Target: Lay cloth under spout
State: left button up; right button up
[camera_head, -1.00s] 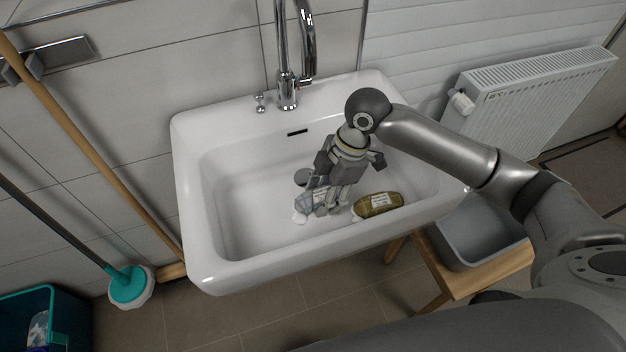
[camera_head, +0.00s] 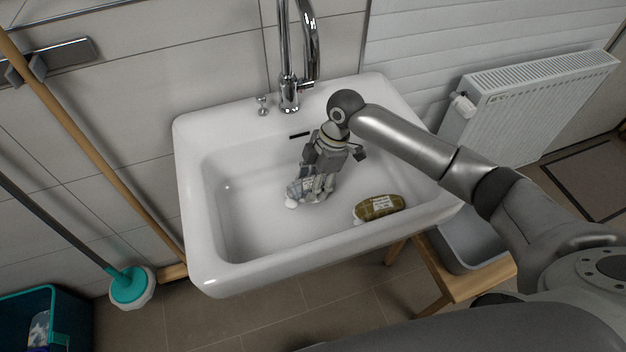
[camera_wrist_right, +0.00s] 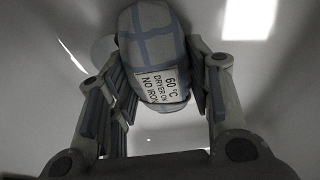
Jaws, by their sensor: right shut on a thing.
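A rolled blue-and-white checked cloth (camera_head: 298,191) with a care label is in the white sink basin. My right gripper (camera_head: 318,196) reaches down into the basin and is shut on this cloth. In the right wrist view the cloth (camera_wrist_right: 150,45) lies between the two fingers (camera_wrist_right: 163,95), its label facing the camera. Whether it touches the basin floor I cannot tell. The chrome spout (camera_head: 308,40) rises at the back of the sink (camera_head: 245,270), behind and above the gripper. My left gripper is not in view.
An olive-brown rolled item (camera_head: 378,207) with a label lies in the basin, right of the gripper. A wooden stool (camera_head: 470,285) with a grey tub (camera_head: 470,240) stands at the right, below a radiator (camera_head: 535,110). The basin's left half is clear.

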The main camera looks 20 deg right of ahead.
jog(key=shift+f, duration=0.1)
jog(key=o, duration=1)
jog(key=v, duration=1.2)
